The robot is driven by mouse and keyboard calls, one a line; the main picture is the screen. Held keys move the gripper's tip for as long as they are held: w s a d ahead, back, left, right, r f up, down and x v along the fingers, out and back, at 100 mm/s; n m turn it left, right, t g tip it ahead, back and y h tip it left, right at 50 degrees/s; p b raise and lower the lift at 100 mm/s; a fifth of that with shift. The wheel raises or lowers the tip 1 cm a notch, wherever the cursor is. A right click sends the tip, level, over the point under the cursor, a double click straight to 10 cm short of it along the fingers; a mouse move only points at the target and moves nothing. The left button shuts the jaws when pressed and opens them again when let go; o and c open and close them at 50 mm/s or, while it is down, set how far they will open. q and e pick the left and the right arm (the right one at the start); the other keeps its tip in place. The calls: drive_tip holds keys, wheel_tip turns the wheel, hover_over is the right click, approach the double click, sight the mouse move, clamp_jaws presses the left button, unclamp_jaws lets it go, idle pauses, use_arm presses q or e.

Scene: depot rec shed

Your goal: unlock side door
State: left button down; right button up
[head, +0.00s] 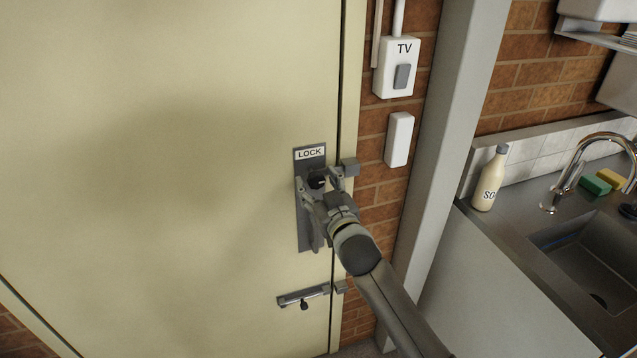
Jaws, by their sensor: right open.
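The side door (150,150) is a large cream panel that looks shut in its frame. A dark grey lock plate (304,238) with a white LOCK label (311,153) is mounted near its right edge. A dark knob (317,181) shows just below the label. My right gripper (318,183) is at the plate with its fingers open on either side of the knob; I cannot tell whether they touch it. The gripper and wrist hide part of the plate. A small sliding bolt (303,295) is on the door lower down. My left gripper is not in view.
A white TV switch box (397,68) and a blank white box (399,139) are on the brick wall right of the door. A grey post (440,140) stands beside them. Further right are a sink (590,260), tap and soap bottle (489,181).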

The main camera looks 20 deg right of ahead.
drive_tip(key=shift+w, duration=0.1)
clamp_jaws()
idle(0.4)
